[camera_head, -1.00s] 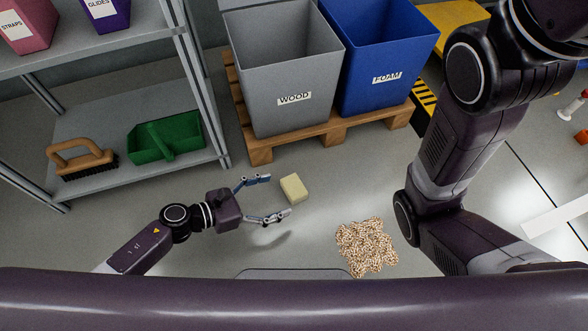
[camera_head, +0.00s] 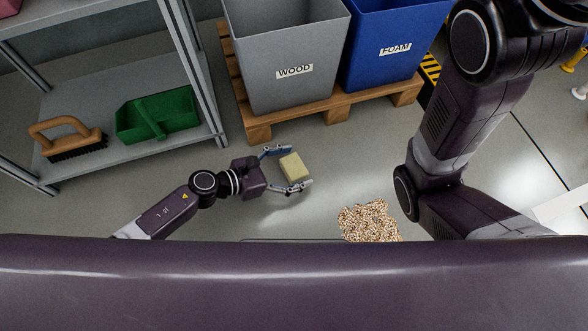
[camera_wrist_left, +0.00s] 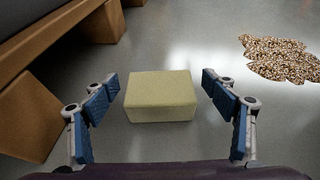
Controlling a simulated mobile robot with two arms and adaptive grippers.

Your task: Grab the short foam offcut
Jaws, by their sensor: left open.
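The short foam offcut (camera_head: 294,167) is a pale yellow block lying on the grey floor in front of the pallet. My left gripper (camera_head: 288,168) is open, with its fingers on either side of the offcut in the head view. In the left wrist view the offcut (camera_wrist_left: 160,96) sits centred ahead, between the two blue-padded fingers (camera_wrist_left: 162,100), with a visible gap on each side. My right arm shows at the right of the head view, but its gripper is out of view.
A grey WOOD bin (camera_head: 285,60) and a blue FOAM bin (camera_head: 392,50) stand on a wooden pallet (camera_head: 335,106). A pile of tan pellets (camera_head: 369,221) lies right of the offcut. A shelf at left holds a brush (camera_head: 68,139) and green dustpan (camera_head: 158,116).

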